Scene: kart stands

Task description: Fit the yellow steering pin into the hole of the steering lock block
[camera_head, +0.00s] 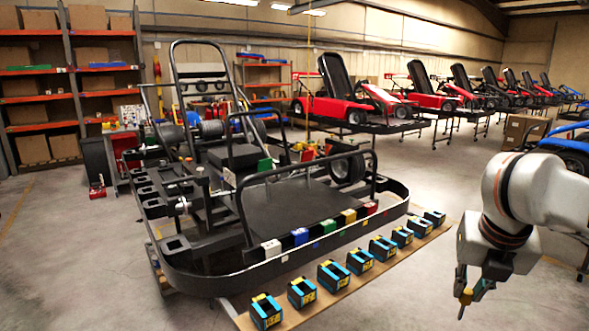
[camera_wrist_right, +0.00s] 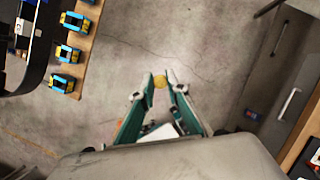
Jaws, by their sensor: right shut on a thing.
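My right gripper (camera_head: 468,293) hangs over the open floor at the right of the head view, fingers pointing down. It is shut on the yellow steering pin (camera_head: 465,297), and the pin's round yellow end (camera_wrist_right: 160,81) shows between the teal fingertips in the right wrist view. The rest of the pin is hidden by the fingers. The pin is well apart from the kart. I cannot pick out the steering lock block or its hole for certain. My left gripper is not in view.
A black kart frame (camera_head: 310,255) fills the middle left. Several blue-and-black blocks with yellow marks stand on a wooden board (camera_head: 365,285) along its front. Small coloured blocks sit on its front rail. Red karts (camera_head: 345,105) stand on racks behind. The floor below my right gripper is clear.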

